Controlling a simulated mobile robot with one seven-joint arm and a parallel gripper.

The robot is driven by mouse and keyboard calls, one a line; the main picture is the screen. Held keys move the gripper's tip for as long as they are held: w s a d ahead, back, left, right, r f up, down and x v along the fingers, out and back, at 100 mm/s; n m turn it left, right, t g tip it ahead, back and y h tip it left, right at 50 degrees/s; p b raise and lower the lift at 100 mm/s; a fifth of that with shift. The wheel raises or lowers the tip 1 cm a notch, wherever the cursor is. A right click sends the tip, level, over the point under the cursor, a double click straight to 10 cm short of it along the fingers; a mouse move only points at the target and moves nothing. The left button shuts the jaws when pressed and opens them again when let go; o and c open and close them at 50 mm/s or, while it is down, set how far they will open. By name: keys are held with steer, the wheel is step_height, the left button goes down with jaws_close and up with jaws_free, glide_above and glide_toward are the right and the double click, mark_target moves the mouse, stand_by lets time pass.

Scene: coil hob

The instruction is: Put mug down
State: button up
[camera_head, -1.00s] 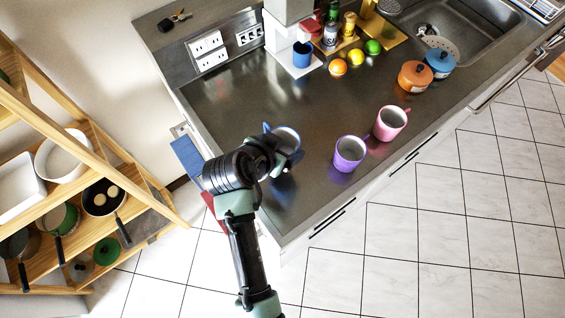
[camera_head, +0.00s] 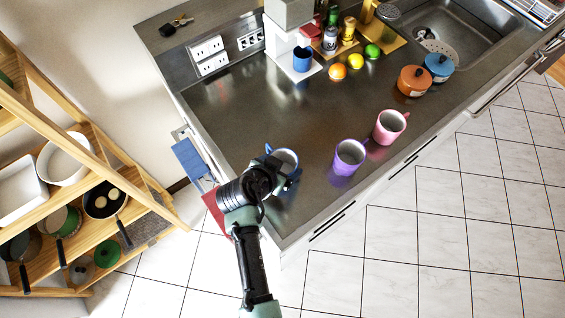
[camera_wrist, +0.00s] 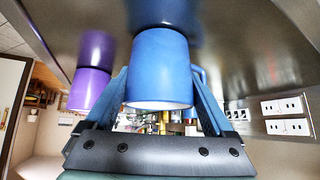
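The blue mug (camera_head: 286,157) is upright at the near left part of the dark counter (camera_head: 235,115), left of the purple mug. My gripper (camera_head: 284,172) reaches it from the near side. In the wrist view, which is upside down, the blue mug (camera_wrist: 160,70) is between the two blue fingers of my gripper (camera_wrist: 160,78), which close against its sides. Its base meets its reflection, so it appears to be at the counter surface; a tiny gap cannot be ruled out. The handle shows partly behind the right finger.
A purple mug (camera_head: 349,157) and a pink mug (camera_head: 389,127) stand to the right near the counter's front edge. Orange and blue pots (camera_head: 414,80), fruit and a coffee machine (camera_head: 290,40) are farther back. The counter behind the blue mug is clear.

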steer(key=shift+o, duration=0.6)
steer(key=shift+r, duration=0.1)
steer(key=v, duration=1.2)
steer(key=w+d+r+n+t+y, duration=0.1)
steer(key=w+r+t, duration=0.25)
steer(key=r, duration=0.65)
steer(key=w+r+n+t, duration=0.1)
steer(key=w+r+t, duration=0.3)
steer(key=r, duration=0.5)
steer(key=w+d+r+n+t+y, duration=0.15)
steer(key=w+r, duration=0.35)
steer(key=r, duration=0.5)
steer(key=s+r+n+t, duration=0.1)
steer(key=s+r+t, duration=0.2)
steer(key=r, duration=0.7)
steer(key=s+d+r+n+t+y, duration=0.1)
steer(key=s+r+t, duration=0.3)
steer(key=r, duration=0.7)
steer(key=s+r+n+t, duration=0.1)
steer(key=s+r+t, duration=0.3)
steer(key=r, duration=0.7)
steer(key=shift+s+d+b, duration=0.25)
steer(key=shift+s+b, duration=0.05)
steer(key=shift+s, duration=0.6)
steer(key=shift+r+y, duration=0.1)
steer(key=shift+y, duration=0.15)
